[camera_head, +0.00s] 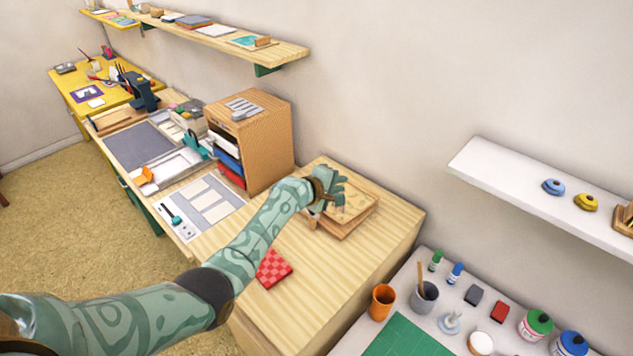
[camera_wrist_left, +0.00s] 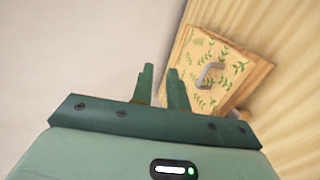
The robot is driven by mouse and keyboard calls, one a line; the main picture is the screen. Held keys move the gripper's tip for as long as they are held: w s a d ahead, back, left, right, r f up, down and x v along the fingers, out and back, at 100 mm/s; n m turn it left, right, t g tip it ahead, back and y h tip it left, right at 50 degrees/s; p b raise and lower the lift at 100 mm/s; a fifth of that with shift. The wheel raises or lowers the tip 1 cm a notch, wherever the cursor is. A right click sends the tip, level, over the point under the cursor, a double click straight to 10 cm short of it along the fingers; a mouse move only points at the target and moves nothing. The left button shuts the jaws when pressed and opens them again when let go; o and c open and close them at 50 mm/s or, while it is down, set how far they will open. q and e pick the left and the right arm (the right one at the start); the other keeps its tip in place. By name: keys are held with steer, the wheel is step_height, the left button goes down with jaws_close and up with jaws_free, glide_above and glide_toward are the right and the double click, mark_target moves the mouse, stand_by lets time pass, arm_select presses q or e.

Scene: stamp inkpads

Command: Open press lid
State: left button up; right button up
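The wooden press (camera_head: 362,214) sits on the light wooden cabinet top, near the wall. Its lid shows in the left wrist view (camera_wrist_left: 197,92), pale with a green leaf pattern and a grey metal handle (camera_wrist_left: 209,74). The lid lies over the base. My left gripper (camera_head: 340,180) is over the back left part of the press and hides some of it. In the left wrist view its two fingers (camera_wrist_left: 160,70) are apart with nothing between them, to the left of the handle and not on it. My right gripper is not in view.
A red checked pad (camera_head: 272,268) lies on the cabinet top below my left arm. A wooden drawer unit (camera_head: 266,145) stands left of the press. A white table with cups (camera_head: 382,301) and bottles is at the lower right. The cabinet top right of the press is clear.

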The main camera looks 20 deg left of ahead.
arm_select(q)
steer(key=p+v, duration=0.4)
steer(key=v, duration=0.9)
steer(key=shift+s, duration=0.15)
steer(key=shift+r, duration=0.1)
